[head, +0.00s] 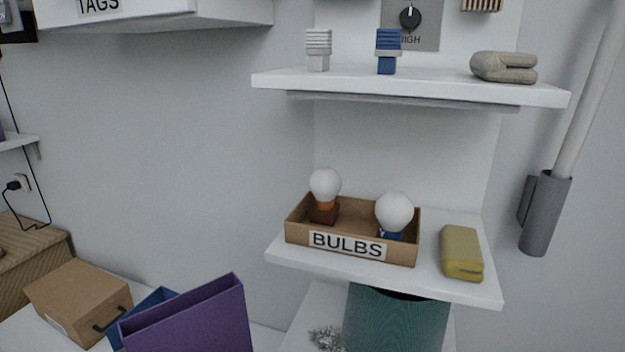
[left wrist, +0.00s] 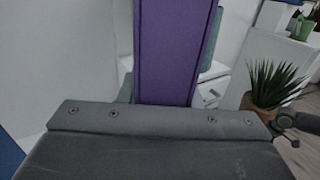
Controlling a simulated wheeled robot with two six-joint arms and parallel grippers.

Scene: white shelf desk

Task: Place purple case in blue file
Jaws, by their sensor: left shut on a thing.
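The purple case (head: 194,322) shows at the bottom of the head view, its top edge tilted and its lower part cut off by the frame. A blue file (head: 152,303) is partly visible just behind and left of it; the case hides most of it. In the left wrist view the purple case (left wrist: 174,50) stands upright between the fingers of my left gripper (left wrist: 172,85), which is shut on it. A bit of blue (left wrist: 8,155) shows at that view's lower left edge. My right gripper is in neither view.
A brown box (head: 78,298) with a dark handle is left of the file. A shelf holds a BULBS tray (head: 300,238) and a yellow case (head: 461,252); a teal bin (head: 395,322) is below. A potted plant (left wrist: 268,92) shows in the wrist view.

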